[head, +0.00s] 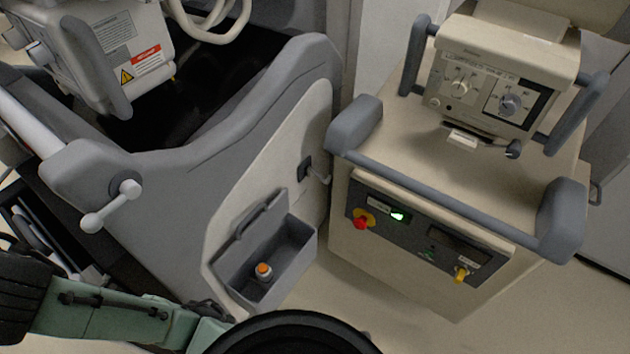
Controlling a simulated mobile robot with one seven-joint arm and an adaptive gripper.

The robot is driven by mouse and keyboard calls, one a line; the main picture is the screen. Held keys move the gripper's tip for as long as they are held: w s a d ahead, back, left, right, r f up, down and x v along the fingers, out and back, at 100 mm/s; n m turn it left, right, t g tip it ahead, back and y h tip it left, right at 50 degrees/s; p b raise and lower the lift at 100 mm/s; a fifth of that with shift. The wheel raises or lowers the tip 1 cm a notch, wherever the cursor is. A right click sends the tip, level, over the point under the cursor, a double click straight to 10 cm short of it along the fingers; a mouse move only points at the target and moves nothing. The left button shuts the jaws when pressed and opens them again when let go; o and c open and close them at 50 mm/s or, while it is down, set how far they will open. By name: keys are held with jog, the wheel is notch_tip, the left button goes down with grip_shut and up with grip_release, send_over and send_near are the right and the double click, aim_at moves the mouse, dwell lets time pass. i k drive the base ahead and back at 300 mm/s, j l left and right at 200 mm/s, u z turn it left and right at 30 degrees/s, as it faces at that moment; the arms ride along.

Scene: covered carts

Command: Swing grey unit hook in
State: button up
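The grey unit (190,185) is a large grey cart body with a pale side panel, filling the left half of the head view. On that panel's right part is a small dark mount (305,169) with a thin pale hook (321,178) sticking out to the right, toward the beige cart. The hook is small, and its exact angle is hard to tell. My green arm crosses the bottom left corner, well below and left of the hook. My gripper's fingers do not show.
An open grey bin (290,268) with an orange-topped item (263,270) is on the panel below the hook. A pale lever (110,206) sticks out at the left corner. The beige cart (385,150) with a grey push bar stands close on the right. Some floor is free between them.

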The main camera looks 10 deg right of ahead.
aim_at(309, 168)
jog(key=i+l, duration=0.4)
jog(key=l, duration=0.25)
jog(key=k+l+z, duration=0.25)
jog(key=k+l, duration=0.45)
jog(key=l, duration=0.05)
